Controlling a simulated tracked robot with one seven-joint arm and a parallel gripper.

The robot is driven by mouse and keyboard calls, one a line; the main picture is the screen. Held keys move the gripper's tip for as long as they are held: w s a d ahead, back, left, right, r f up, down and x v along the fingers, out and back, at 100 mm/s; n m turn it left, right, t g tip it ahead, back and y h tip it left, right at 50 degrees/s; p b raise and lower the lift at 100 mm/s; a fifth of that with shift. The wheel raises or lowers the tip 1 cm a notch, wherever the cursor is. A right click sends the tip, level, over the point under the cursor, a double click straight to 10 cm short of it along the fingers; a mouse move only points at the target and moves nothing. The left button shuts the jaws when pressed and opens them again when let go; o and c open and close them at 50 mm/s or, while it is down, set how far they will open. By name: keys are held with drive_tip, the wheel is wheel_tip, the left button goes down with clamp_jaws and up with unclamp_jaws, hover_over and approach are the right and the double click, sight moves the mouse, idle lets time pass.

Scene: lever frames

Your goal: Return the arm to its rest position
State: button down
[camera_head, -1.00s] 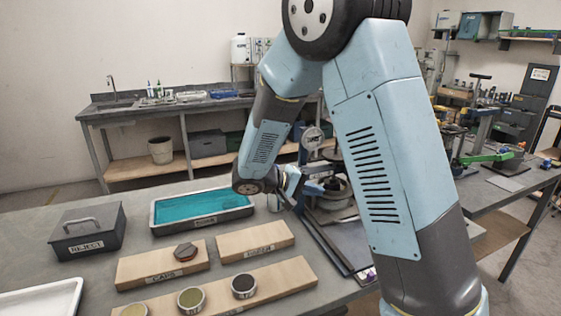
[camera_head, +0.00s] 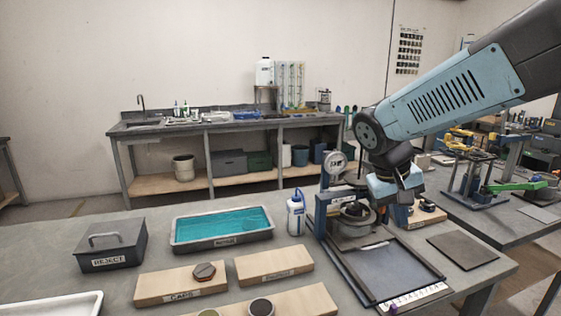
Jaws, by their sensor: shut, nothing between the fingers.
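My arm, pale blue and dark grey, reaches in from the upper right of the head view. My gripper (camera_head: 406,203) hangs at the end of it, over the right side of the near bench. It is shut and holds nothing. Its fingers are small and partly hidden by the wrist. It appears just to the right of the press-like device with a round dial (camera_head: 338,163); I cannot tell the exact gap between them.
The near bench (camera_head: 130,218) bears a grey REJECT box (camera_head: 112,245), a tray of teal liquid (camera_head: 222,226), a white bottle (camera_head: 296,215), wooden blocks (camera_head: 180,285) and a dark framed tray (camera_head: 385,270). A flat dark plate (camera_head: 462,250) lies at the right.

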drive_tip(key=s+a+r+t+y, duration=0.1)
drive_tip(key=s+r+t+y, duration=0.3)
drive_tip(key=s, duration=0.4)
drive_tip(key=shift+s+r, duration=0.4)
drive_tip(key=shift+r, duration=0.1)
idle(0.4)
